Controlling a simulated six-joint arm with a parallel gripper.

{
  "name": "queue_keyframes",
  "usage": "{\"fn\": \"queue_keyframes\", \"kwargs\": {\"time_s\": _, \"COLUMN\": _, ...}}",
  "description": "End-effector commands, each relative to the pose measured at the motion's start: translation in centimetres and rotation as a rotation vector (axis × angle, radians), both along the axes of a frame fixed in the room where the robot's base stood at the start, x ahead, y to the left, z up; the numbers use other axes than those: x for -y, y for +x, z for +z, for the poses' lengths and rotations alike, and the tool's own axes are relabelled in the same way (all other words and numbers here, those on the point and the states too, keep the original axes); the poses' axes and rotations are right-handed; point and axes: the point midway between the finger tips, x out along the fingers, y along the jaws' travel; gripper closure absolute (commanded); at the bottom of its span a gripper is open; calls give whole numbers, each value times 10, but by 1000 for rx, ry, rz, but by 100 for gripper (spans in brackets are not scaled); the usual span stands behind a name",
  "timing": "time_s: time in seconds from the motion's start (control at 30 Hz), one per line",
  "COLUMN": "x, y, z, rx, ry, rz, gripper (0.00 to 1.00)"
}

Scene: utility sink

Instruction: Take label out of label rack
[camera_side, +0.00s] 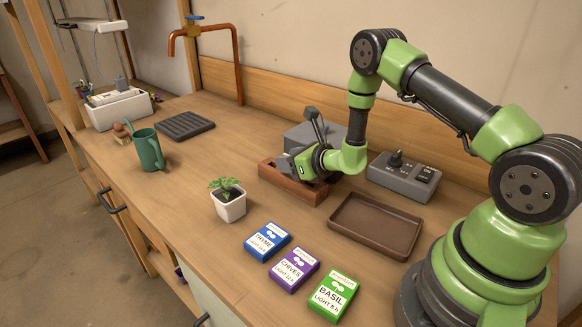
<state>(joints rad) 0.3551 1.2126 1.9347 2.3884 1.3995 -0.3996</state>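A low reddish-brown wooden box (284,185), which may be the label rack, sits mid-bench. My gripper (290,167) is low over its back part, and the green wrist comes in from the right. The gripper and wrist hide much of the inside of the box. I cannot make out a label there. The fingertips are small and partly hidden, so I cannot tell whether they are open, shut or touching anything.
A potted seedling (229,201), blue (267,242), purple (293,269) and green (333,296) packets and an empty brown tray (376,226) stand in front. A grey switch box (403,177) is right; a green watering jug (148,150) and black slotted tray (185,126) are left.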

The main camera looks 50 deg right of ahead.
Motion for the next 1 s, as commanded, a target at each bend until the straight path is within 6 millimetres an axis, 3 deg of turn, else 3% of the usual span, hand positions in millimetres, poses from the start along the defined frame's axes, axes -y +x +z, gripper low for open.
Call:
{"fn": "queue_keyframes", "kwargs": {"time_s": 0.13, "x": 0, "y": 0, "z": 0, "rx": 0, "ry": 0, "rz": 0, "gripper": 62}}
{"fn": "queue_keyframes", "kwargs": {"time_s": 0.3, "x": 0, "y": 0, "z": 0, "rx": 0, "ry": 0, "rz": 0, "gripper": 98}}
{"fn": "queue_keyframes", "kwargs": {"time_s": 0.33, "x": 0, "y": 0, "z": 0, "rx": 0, "ry": 0, "rz": 0, "gripper": 100}}
{"fn": "queue_keyframes", "kwargs": {"time_s": 0.73, "x": 0, "y": 0, "z": 3, "rx": 1, "ry": -1, "rz": 0, "gripper": 100}}
{"fn": "queue_keyframes", "kwargs": {"time_s": 1.0, "x": 0, "y": 0, "z": 32, "rx": 4, "ry": -2, "rz": 0, "gripper": 100}}
